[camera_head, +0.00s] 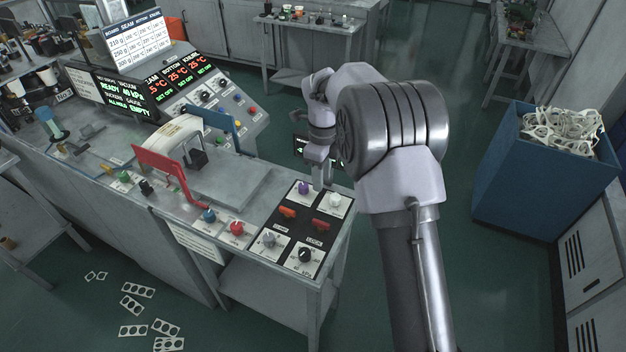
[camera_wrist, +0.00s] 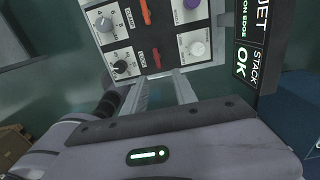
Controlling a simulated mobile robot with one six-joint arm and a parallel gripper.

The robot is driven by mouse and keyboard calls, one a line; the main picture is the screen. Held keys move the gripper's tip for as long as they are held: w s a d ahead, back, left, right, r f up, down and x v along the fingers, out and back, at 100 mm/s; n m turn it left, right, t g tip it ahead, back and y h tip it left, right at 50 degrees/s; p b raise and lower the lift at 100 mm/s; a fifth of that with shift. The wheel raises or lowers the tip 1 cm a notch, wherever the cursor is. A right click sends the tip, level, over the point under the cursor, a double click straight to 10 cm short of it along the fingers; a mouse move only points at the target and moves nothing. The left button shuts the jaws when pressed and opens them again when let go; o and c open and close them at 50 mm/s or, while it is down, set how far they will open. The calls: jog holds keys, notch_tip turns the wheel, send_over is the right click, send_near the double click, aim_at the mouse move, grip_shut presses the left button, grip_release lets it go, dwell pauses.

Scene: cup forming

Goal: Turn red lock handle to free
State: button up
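The red lock handle (camera_head: 321,224) is a small orange-red lever on the black and white panel (camera_head: 262,255) at the front right of the bench. It also shows in the wrist view (camera_wrist: 157,58), beside the word LOCK. A similar orange-red clamp handle (camera_head: 288,211) sits to its left, and shows above it in the wrist view (camera_wrist: 146,12). My gripper (camera_head: 318,184) points down over the back of the panel, near the white knob. In the wrist view my gripper's two fingers (camera_wrist: 161,86) are apart with nothing between them, short of the lock handle.
Around the handles are a purple knob (camera_head: 304,188), a white knob (camera_head: 335,200), a grey dial (camera_head: 269,239) and a black dial (camera_head: 305,254). A dark display reading OK (camera_wrist: 246,45) stands close to the right in the wrist view. A blue bin (camera_head: 515,190) stands right.

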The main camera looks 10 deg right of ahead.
send_near(321, 222)
notch_tip(321, 222, down, 9)
jog(key=shift+r+b, duration=0.1)
jog(key=shift+b, duration=0.7)
grip_shut()
